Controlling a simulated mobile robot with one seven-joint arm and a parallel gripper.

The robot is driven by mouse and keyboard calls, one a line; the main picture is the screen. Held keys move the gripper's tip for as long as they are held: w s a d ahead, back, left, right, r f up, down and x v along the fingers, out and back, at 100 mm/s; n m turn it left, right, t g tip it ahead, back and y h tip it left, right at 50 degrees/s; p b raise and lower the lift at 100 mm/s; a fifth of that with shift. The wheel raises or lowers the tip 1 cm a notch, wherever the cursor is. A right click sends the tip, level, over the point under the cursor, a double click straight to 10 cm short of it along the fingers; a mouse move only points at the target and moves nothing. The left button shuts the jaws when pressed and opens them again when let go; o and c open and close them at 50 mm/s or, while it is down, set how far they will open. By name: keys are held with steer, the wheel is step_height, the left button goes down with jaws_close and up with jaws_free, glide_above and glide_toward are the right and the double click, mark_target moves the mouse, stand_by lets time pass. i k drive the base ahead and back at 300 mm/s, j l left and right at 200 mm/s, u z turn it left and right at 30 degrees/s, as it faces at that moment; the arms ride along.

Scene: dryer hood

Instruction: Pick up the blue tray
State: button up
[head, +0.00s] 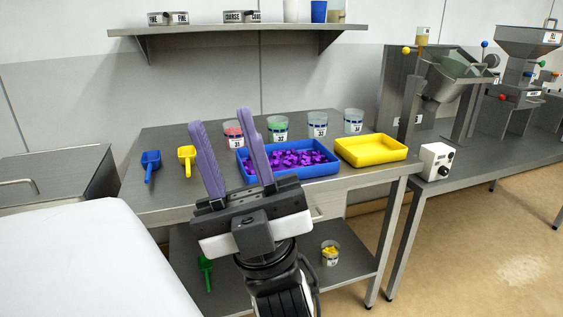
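The blue tray (327,169) sits on the grey steel table, filled with small purple pieces (295,159). My gripper (219,118) is in front of the tray's left part, with its two purple fingers spread wide and pointing up and away from me. It is open, with nothing seen between the fingers. One finger covers part of the tray's left side in the picture. I cannot tell from this view how far the fingers are from the tray.
A yellow tray (372,161) stands just right of the blue one. Labelled cups (317,124) line the back. A blue scoop (150,164) and a yellow scoop (187,160) lie at left. A wall shelf (240,29) hangs above. A white control box (435,161) is at right.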

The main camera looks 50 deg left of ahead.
mark_target(308, 158)
steer(key=j, duration=1.9)
steer(key=z, duration=0.05)
